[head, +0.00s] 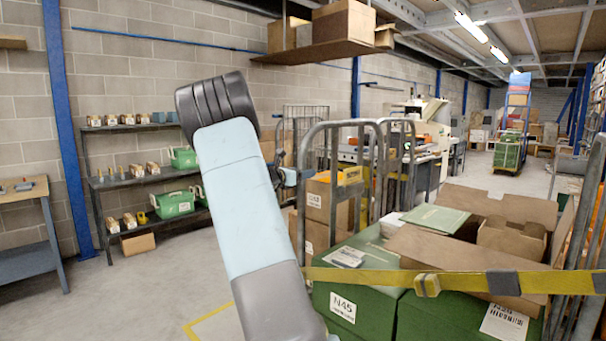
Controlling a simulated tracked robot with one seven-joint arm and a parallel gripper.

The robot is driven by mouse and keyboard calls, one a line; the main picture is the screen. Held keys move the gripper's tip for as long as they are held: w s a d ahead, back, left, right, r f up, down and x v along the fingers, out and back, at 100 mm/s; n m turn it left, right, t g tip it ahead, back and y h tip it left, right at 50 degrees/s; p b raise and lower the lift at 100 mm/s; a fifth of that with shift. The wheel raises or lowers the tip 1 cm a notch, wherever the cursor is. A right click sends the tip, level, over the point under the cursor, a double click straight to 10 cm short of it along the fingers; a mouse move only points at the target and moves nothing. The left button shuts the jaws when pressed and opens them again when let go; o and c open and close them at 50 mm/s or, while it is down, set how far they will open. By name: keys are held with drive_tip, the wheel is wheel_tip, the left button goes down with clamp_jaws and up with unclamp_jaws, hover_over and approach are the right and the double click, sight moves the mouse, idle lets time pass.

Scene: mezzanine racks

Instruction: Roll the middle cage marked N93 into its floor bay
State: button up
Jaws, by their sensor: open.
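My arm rises through the picture, with its elbow at the top. What looks like my gripper (291,177) shows just right of the arm, small and partly hidden, beside the left post of a cage frame; I cannot tell whether they touch. The nearest roll cage (347,126) holds green boxes, one marked N45 (343,307), with a yellow strap (370,277) across its side. Behind it, another cage (411,150) and brown labelled boxes (320,205) show partly. I cannot read N93 anywhere. A yellow floor line (205,322) shows at the bottom, mostly hidden by my arm.
A shelf rack (140,180) with small goods and green cases stands along the left wall, with a bench (28,262) nearer. Machines (425,150) stand behind the cages. A blue truck with green boxes (508,150) stands far right. Left floor is clear.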

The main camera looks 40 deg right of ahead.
drive_tip(key=shift+d, duration=0.6)
drive_tip(key=shift+c, duration=0.2)
clamp_jaws()
